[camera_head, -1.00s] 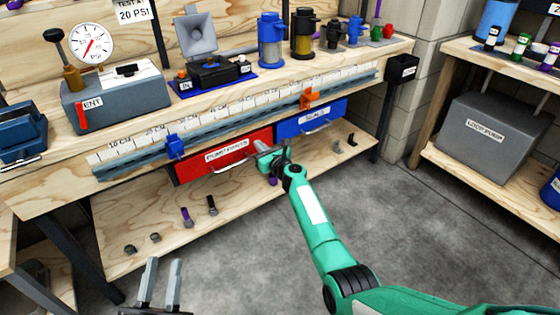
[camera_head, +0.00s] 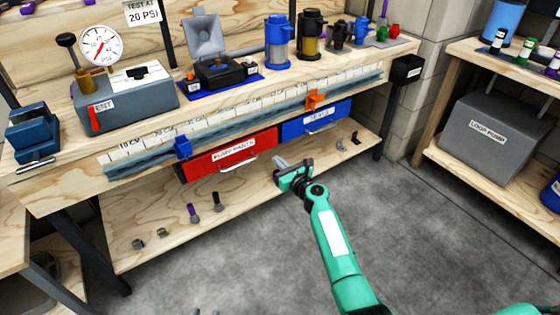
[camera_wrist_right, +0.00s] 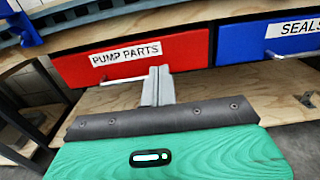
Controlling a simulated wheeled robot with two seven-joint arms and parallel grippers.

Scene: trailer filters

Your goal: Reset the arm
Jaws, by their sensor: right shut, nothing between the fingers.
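My right arm comes in from the lower right in the head view. Its green gripper (camera_head: 281,163) is in front of the workbench, by the right end of the red PUMP PARTS drawer (camera_head: 228,152). In the right wrist view its grey fingers (camera_wrist_right: 158,74) are together and empty, in front of the red drawer's face. I cannot tell whether they touch anything.
A blue SEALS drawer (camera_head: 312,119) sits right of the red one. A lower shelf (camera_head: 160,215) below holds several small dark and purple parts. A pressure gauge (camera_head: 101,44) and pumps stand on the bench top. Grey floor (camera_head: 250,265) in front is clear.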

